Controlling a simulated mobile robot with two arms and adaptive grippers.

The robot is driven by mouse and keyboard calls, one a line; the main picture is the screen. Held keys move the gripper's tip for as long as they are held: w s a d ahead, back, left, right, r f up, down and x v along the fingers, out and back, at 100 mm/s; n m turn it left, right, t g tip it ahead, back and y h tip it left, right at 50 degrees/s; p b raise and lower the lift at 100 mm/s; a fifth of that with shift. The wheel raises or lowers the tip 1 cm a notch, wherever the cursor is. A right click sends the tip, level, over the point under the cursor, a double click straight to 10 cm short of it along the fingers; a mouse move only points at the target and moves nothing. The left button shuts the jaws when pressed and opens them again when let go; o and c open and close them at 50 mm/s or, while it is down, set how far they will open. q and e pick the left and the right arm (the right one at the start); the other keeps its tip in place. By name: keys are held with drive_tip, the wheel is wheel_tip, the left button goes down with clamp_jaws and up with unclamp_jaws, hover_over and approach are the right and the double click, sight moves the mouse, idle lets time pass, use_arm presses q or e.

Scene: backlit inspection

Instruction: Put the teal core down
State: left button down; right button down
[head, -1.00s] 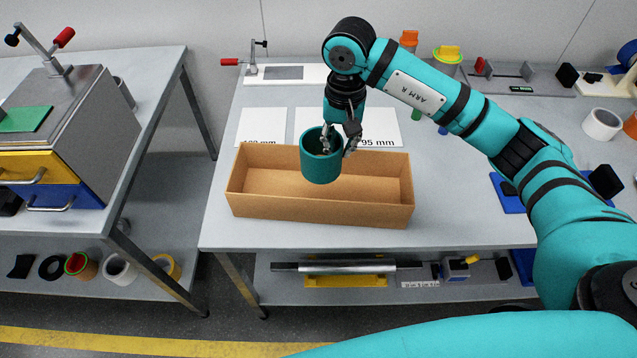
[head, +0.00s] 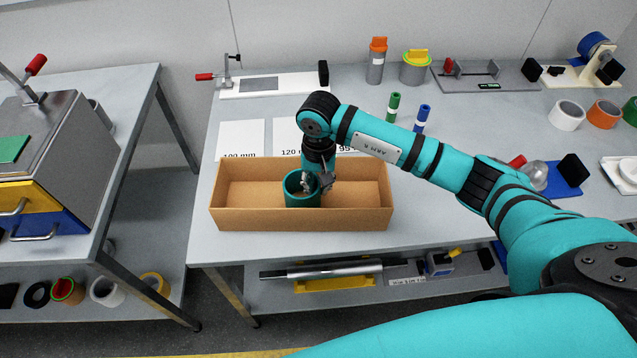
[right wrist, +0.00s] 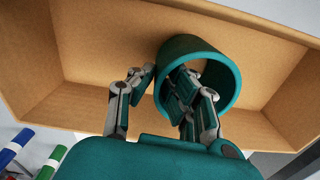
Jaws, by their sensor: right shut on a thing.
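The teal core (head: 293,194) is a short hollow tube, down inside the open cardboard box (head: 240,217), near its middle. In the right wrist view the core (right wrist: 228,66) shows its open end. My right gripper (head: 315,184) is shut on the core's wall, with fingers inside and outside the tube; its fingers also show in the right wrist view (right wrist: 168,92). The box's front wall hides the core's lower edge, so I cannot tell whether it touches the box floor. My left gripper is not in view.
The box floor is clear on both sides of the core. White labelled sheets (head: 241,138) lie behind the box. Green (head: 393,106) and blue (head: 422,117) markers stand behind my right arm. Several other rolls (head: 567,116) stand at the right.

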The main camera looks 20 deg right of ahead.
drive_tip(key=shift+f, duration=0.1)
drive_tip(key=c, duration=1.4)
unclamp_jaws()
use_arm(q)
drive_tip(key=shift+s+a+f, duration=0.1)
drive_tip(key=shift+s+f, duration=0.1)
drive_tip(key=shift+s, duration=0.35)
use_arm(e)
drive_tip(key=shift+o, duration=0.2)
